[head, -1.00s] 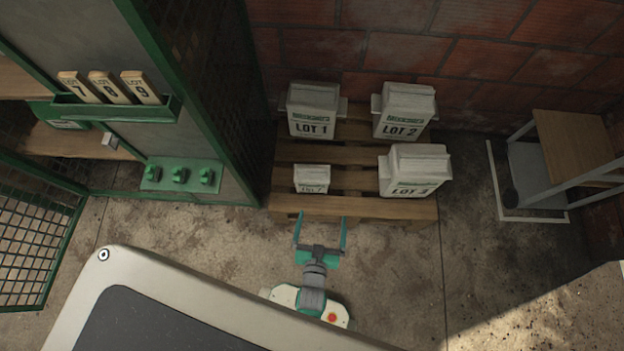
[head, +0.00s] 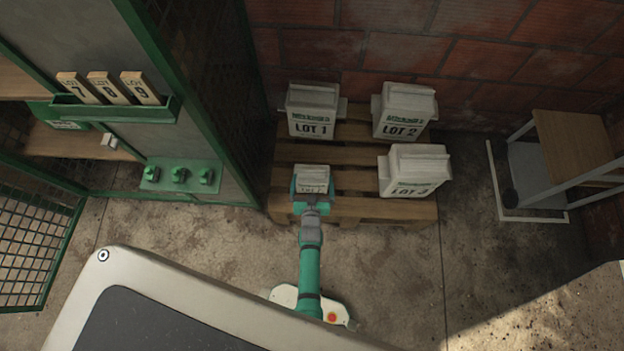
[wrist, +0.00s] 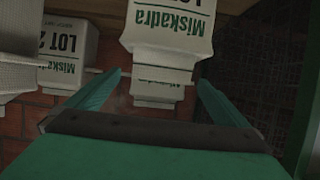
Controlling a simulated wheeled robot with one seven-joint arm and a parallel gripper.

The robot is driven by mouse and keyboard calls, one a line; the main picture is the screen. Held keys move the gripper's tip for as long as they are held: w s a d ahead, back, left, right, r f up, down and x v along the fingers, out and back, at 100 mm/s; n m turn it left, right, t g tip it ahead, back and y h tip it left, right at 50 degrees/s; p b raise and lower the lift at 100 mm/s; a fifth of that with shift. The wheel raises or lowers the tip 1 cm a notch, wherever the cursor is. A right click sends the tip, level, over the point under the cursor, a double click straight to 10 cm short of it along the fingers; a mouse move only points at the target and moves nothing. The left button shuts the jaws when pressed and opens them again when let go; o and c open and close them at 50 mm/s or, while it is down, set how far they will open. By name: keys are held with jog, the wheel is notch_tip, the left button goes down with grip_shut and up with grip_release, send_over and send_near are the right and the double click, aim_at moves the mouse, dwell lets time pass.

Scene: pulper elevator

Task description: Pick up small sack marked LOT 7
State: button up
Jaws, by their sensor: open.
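The small sack (head: 312,173) stands upright at the front left of the wooden pallet, pale with a printed label. Its lot number is too small and partly covered to read. My gripper (head: 311,184) is open at the sack's front, with one finger at its left side and one at its right in the head view. The wrist view is upside down. There the sack (wrist: 172,28) fills the top middle, and the open gripper (wrist: 158,82) has its fingertips near the sack's top. I cannot tell whether they touch it.
Sacks LOT 1 (head: 312,112), LOT 2 (head: 404,113) and LOT 3 (head: 414,172) share the pallet (head: 355,207). A green mesh cabinet (head: 215,100) stands close on the left. A wooden-topped stand (head: 573,140) is at the right.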

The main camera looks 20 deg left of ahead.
aim_at(312, 171)
jog(key=shift+a+x, duration=0.1)
jog(key=shift+x, duration=1.4)
jog(key=shift+a+x, duration=0.15)
jog(key=shift+x, duration=1.4)
jog(key=shift+r, duration=0.2)
jog(key=shift+d, duration=0.1)
jog(key=c, duration=2)
jog(key=shift+r, duration=0.1)
